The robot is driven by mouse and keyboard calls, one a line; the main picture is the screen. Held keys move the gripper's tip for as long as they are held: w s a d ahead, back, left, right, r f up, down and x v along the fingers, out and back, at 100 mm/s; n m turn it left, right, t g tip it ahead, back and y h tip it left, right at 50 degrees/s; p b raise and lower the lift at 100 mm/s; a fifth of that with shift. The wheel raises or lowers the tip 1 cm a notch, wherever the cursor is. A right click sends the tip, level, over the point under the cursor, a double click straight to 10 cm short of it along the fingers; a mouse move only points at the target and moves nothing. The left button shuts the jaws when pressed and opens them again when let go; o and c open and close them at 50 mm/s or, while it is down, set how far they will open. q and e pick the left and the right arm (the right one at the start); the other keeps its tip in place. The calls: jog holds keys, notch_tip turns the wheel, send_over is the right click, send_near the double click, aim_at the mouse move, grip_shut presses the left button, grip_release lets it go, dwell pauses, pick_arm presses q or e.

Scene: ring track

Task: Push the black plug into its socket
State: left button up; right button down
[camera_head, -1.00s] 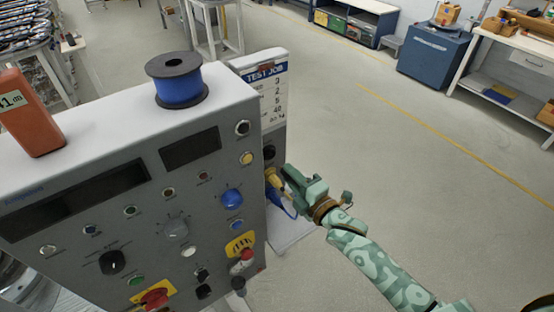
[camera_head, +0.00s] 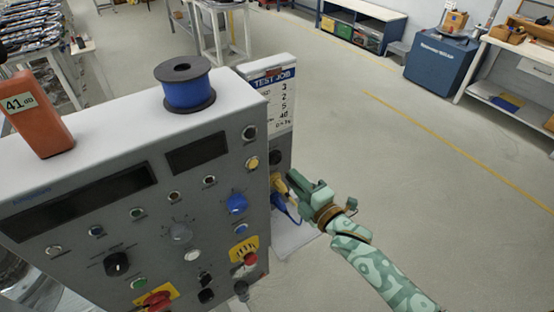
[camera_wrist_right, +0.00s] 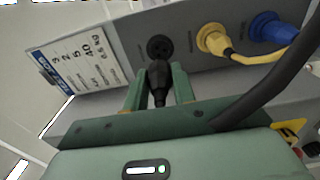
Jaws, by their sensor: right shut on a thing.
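The black plug (camera_wrist_right: 158,80) is between the two green fingers of my right gripper (camera_wrist_right: 159,92), which is shut on it. Its tip points at the round black socket (camera_wrist_right: 160,47) and overlaps the socket's near edge in the right wrist view; I cannot tell whether they touch. In the head view the socket (camera_head: 275,157) is on the side of the grey console, and my right gripper (camera_head: 293,182) is just below and to the right of it. The plug is hidden there. My left gripper is not in view.
A yellow plug (camera_wrist_right: 212,40) and a blue plug (camera_wrist_right: 270,30) sit in sockets beside the black one. A thick black cable (camera_wrist_right: 270,85) crosses on the right. A test card (camera_head: 272,95), blue spool (camera_head: 186,85) and orange meter (camera_head: 38,115) are nearby. Open floor lies to the right.

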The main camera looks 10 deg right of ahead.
jog(key=shift+w, duration=0.15)
jog(key=b+x, duration=0.1)
jog(key=x, duration=0.3)
jog(key=shift+w+a, duration=0.1)
jog(key=shift+w, duration=0.15)
dwell(2.2)
jog(key=shift+w+a, duration=0.2)
jog(key=shift+w, duration=0.3)
dwell(0.4)
jog(key=c, duration=1.1)
grip_release()
jog(key=b+v, duration=0.1)
jog(key=v, duration=1.5)
jog(key=shift+s, duration=0.1)
